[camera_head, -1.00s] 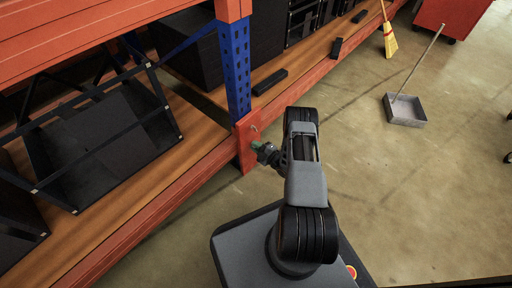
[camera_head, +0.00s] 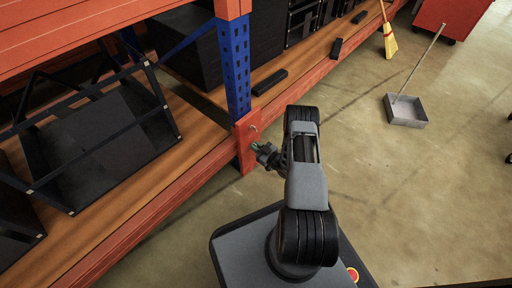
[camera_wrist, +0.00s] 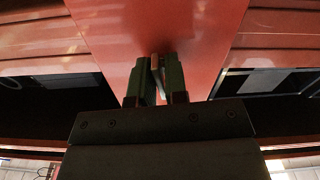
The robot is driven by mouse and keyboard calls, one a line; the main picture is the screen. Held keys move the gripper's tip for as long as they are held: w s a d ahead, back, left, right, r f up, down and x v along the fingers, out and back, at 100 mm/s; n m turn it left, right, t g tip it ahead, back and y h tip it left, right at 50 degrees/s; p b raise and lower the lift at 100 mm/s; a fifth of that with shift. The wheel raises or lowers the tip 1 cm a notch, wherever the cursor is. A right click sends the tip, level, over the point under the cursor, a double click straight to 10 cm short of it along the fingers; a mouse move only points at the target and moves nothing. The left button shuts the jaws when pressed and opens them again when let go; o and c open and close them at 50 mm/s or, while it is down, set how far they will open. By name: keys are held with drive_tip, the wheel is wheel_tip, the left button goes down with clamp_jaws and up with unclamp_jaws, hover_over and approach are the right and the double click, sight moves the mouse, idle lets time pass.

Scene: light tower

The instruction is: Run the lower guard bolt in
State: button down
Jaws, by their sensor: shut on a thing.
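The orange guard plate (camera_head: 246,150) stands at the foot of the blue upright (camera_head: 235,70). A small pale bolt head (camera_head: 254,128) shows on its upper part. My gripper (camera_head: 259,147) is at the plate's face, below that bolt head. In the wrist view the guard plate (camera_wrist: 140,25) fills the middle, and my gripper (camera_wrist: 156,65) points at it. The fingers are shut on the lower guard bolt (camera_wrist: 155,63), of which only a small piece shows between the tips. Whether its end is in the plate's hole is hidden.
Orange shelf beams and a wooden shelf deck (camera_head: 190,90) with black frames and boxes lie left of my arm. The floor to the right is clear up to a grey dustpan (camera_head: 406,110) and a yellow broom (camera_head: 390,42).

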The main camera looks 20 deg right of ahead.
drive_tip(key=m, duration=0.4)
drive_tip(key=shift+d+m, duration=0.1)
drive_tip(key=shift+m, duration=0.3)
drive_tip(key=m, duration=0.3)
drive_tip(key=shift+m, duration=0.4)
drive_tip(key=m, duration=1.3)
drive_tip(key=shift+m, duration=0.3)
drive_tip(key=m, duration=0.8)
drive_tip(key=shift+s, duration=0.1)
drive_tip(key=shift+m, duration=2)
